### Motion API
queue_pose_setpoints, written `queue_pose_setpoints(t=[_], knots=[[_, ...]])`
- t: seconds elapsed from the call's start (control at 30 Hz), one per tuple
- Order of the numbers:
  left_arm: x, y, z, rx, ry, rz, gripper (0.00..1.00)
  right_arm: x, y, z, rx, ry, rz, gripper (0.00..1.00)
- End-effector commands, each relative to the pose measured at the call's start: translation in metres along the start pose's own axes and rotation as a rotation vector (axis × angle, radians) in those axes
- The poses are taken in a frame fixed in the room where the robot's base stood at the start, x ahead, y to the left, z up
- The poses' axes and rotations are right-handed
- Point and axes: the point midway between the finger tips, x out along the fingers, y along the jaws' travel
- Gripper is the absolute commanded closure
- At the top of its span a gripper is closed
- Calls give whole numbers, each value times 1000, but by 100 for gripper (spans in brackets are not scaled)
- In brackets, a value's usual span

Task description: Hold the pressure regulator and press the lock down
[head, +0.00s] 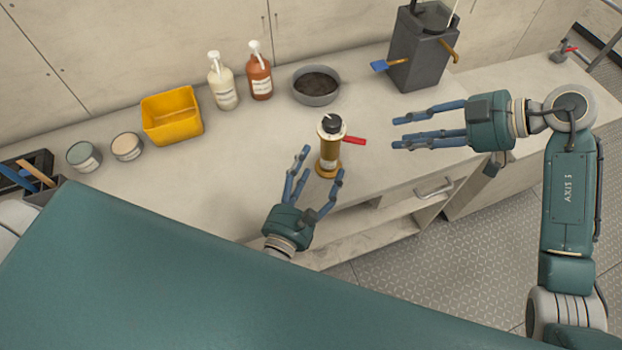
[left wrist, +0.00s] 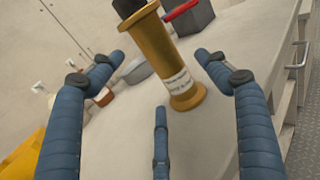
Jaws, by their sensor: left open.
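The pressure regulator (head: 329,153) stands upright on the counter, a brass body with a white label, a black top and a red lever (head: 354,141) pointing right. It also shows in the left wrist view (left wrist: 166,55), ahead of the fingers, its black top cut by the frame edge. My left gripper (head: 316,178) is open just in front of the regulator, its blue fingers spread toward it; I see no grip on it. My right gripper (head: 398,130) is to the right of the regulator, fingers pointing left at it, apart and empty. Which part is the lock, I cannot tell.
A yellow bin (head: 172,117), two round tins, two pump bottles (head: 259,72) and a grey bowl (head: 316,86) stand along the wall. A dark grey box (head: 420,50) with a blue brush is at the back right. The counter's front edge lies close to the regulator.

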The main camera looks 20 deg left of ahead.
Motion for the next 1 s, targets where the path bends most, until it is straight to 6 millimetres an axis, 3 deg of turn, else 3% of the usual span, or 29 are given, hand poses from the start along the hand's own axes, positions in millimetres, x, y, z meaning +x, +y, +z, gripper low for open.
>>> queue_pose_setpoints(t=[0.1,0.33,0.5,0.8,1.0], knots=[[25,0,2,0,-4,2,25,0,0,0,0,0,0,69],[59,0,1,1,-2,0,25,0,0,0,0,0,0,69],[70,0,0,2,-1,0,25,0,0,0,0,0,0,69],[72,0,0,2,0,-1,25,0,0,0,0,0,0,69],[72,0,0,2,0,-1,62,0,0,0,0,0,0,69]])
